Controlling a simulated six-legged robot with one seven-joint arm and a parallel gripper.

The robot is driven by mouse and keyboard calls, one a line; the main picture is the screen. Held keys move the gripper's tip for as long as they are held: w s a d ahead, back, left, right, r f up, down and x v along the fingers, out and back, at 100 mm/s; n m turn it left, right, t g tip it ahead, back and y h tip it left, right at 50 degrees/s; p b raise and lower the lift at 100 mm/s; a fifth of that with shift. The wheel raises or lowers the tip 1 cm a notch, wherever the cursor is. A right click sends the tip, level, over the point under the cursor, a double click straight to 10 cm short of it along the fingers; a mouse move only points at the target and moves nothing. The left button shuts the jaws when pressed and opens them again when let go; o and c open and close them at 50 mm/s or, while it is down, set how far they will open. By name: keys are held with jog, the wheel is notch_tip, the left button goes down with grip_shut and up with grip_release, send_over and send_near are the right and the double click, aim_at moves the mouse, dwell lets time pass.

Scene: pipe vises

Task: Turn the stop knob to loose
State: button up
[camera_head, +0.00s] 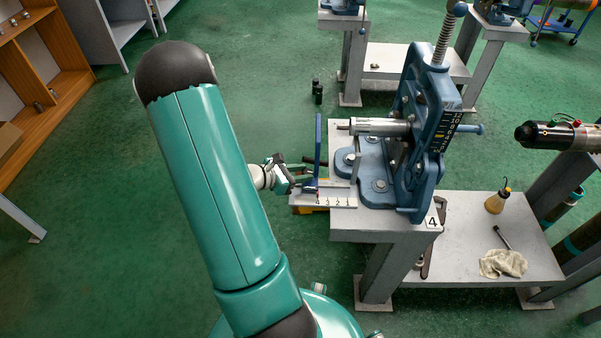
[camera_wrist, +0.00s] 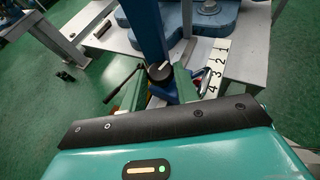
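The stop knob (camera_wrist: 160,71) is a round black knob with a white pointer line, near the middle of the wrist view, at the foot of a blue upright bar (camera_wrist: 147,30). Its pointer slants up to the right. A white scale strip numbered 1 to 4 (camera_wrist: 214,68) lies to its right and also shows in the head view (camera_head: 338,201). My gripper (camera_head: 306,176) is at the left edge of the vise bench, close to the blue bar. Its green fingers look spread apart, with the knob near them; contact cannot be told. The knob is not clear in the head view.
A blue pipe vise (camera_head: 415,140) stands on the grey bench marked 4, holding a metal pipe (camera_head: 380,127).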

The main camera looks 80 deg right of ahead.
jog(key=shift+c, duration=0.9)
jog(key=shift+s+a+n+t+h, duration=0.15)
jog(key=shift+s+n+t+h, duration=0.05)
jog(key=shift+n+t+h, duration=1.05)
jog(key=shift+n, duration=0.25)
jog(key=o, duration=0.7)
jog(key=shift+c, duration=0.2)
jog(key=shift+a, duration=0.1)
jog(key=v, duration=1.3)
jog(key=shift+w+a+r, duration=0.15)
jog(key=shift+a+r, duration=0.05)
jog(key=shift+r, duration=0.25)
